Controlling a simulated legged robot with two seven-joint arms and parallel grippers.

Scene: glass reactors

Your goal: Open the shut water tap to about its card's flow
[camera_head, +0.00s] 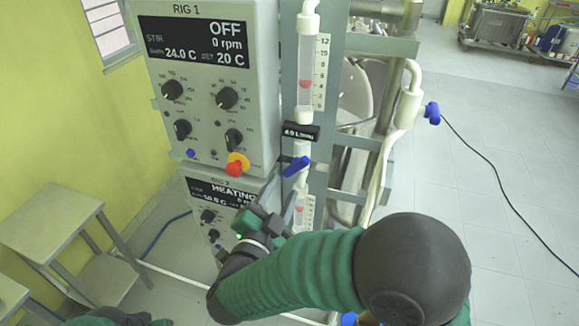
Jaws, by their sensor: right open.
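A blue tap handle (296,166) sits tilted on the white water line below the upper flow meter (305,70). That meter has a red float in the lower half of its tube and a numbered scale (321,72) beside it. A black card (301,132) with a flow figure in L/min hangs just above the tap; its first digit is hard to read. My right gripper (279,193) is open and empty just below the handle, apart from it. My forearm hides part of the lower meter, whose red float (299,209) shows. Part of my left gripper (125,318) shows at the bottom left edge.
The RIG 1 panel (210,80), with knobs and a red stop button (236,167), stands close left of the tap; RIG 2 (215,205) is below it. A table (48,225) stands left. The right floor is mostly clear.

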